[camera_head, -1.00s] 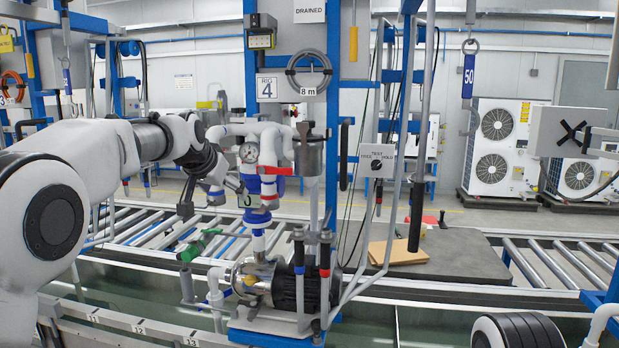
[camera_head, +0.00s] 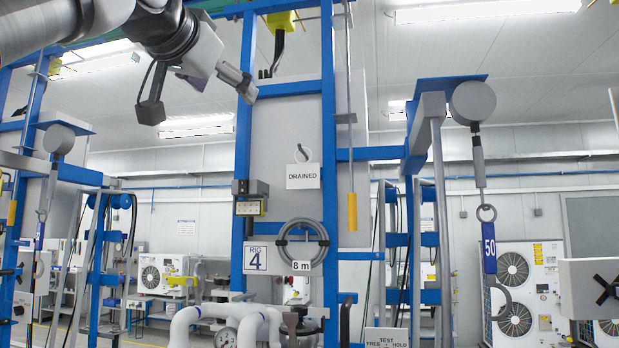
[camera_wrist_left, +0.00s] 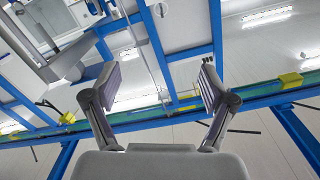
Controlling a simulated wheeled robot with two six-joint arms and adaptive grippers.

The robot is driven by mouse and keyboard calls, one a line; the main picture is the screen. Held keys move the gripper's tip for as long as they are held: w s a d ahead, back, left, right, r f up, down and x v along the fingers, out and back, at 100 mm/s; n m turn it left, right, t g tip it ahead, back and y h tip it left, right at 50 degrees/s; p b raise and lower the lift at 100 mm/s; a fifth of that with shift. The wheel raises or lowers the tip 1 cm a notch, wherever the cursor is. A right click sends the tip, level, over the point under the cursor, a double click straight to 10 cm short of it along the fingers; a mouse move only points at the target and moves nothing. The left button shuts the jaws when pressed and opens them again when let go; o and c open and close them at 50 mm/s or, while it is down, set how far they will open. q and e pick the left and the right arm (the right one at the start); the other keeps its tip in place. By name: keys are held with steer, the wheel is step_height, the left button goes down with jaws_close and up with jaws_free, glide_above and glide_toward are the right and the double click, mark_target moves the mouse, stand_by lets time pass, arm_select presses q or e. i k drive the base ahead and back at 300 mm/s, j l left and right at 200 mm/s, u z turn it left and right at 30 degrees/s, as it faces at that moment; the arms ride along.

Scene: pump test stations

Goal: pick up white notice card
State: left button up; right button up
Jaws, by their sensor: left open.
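A white notice card (camera_head: 303,176) marked DRAINED hangs from a hook on the grey panel of rig 4, in the middle of the head view. My left gripper (camera_head: 257,82) is above and to the left of the card, in front of the blue frame and apart from the card. In the left wrist view my left gripper (camera_wrist_left: 158,87) has its two fingers spread wide with nothing between them. My right gripper is not in view.
A coiled grey hose (camera_head: 301,243) and the RIG 4 sign (camera_head: 255,258) are below the card. A yellow-handled rod (camera_head: 351,210) hangs to its right. White pipes (camera_head: 225,318) stand lower down.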

mark_target(307, 175)
steer(key=i+l, duration=0.15)
steer(key=i, duration=0.3)
steer(key=i+l, duration=0.15)
steer(key=i, duration=0.35)
steer(key=i+l, duration=0.1)
steer(key=i, duration=0.35)
